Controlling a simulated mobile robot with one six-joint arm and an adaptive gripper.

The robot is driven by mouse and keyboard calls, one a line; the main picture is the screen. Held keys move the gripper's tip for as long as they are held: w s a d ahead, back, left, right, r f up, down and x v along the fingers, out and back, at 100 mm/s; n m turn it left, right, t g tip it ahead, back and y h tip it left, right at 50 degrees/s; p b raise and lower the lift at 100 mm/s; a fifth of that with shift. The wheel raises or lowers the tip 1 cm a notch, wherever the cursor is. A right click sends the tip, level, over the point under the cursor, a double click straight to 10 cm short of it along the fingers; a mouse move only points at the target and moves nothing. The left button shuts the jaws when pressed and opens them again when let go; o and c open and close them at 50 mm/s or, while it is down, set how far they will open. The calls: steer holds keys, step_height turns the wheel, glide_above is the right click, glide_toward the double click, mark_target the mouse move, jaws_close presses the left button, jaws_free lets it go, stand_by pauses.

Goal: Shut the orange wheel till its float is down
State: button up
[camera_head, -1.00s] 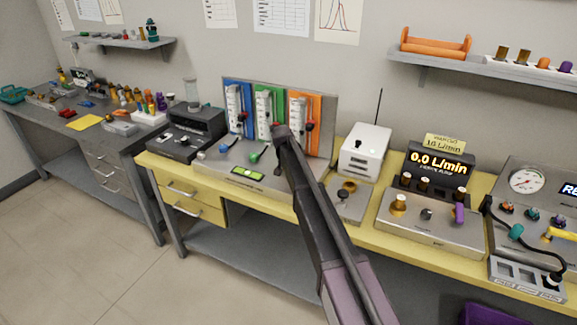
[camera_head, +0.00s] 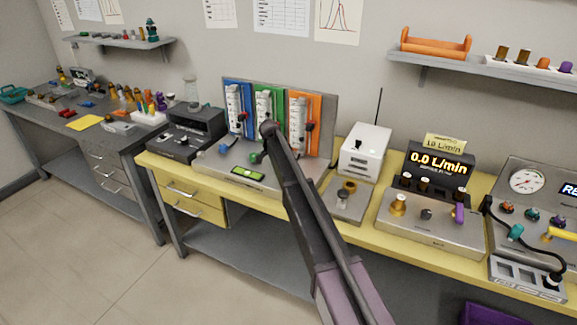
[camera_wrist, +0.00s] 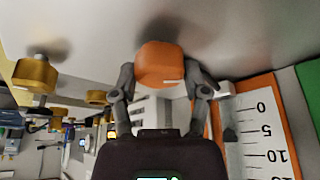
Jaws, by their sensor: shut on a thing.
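The orange wheel (camera_wrist: 158,58) sits between the two fingers of my gripper (camera_wrist: 161,76) in the wrist view, with a finger against each side. My gripper is shut on it. In the head view my arm hides the wheel and the fingertips. The orange flowmeter panel (camera_head: 314,104) stands upright at the back of the bench. Its white scale tube (camera_wrist: 263,140) shows upside down in the wrist view, with marks 0, 5 and 10. A dark part (camera_wrist: 229,135) lies beside the tube; I cannot tell the float's height.
The blue panel (camera_head: 231,86) and green panel (camera_head: 276,92) stand to the left. The blue wheel (camera_head: 224,149) and green wheel (camera_head: 255,158) are in front of them. A white box (camera_head: 365,150) stands to the right. A display (camera_head: 440,165) reads 0.0 L/min.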

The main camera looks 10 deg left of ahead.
steer(key=m+g, duration=0.1)
steer(key=m, duration=0.3)
steer(key=shift+m+g, duration=0.4)
steer(key=shift+s+m+g, duration=0.15)
steer(key=shift+m+g, duration=0.65)
steer(key=shift+m, duration=1.1)
steer(key=o, duration=1.2)
steer(key=shift+c, duration=0.2)
steer(key=shift+n, duration=0.3)
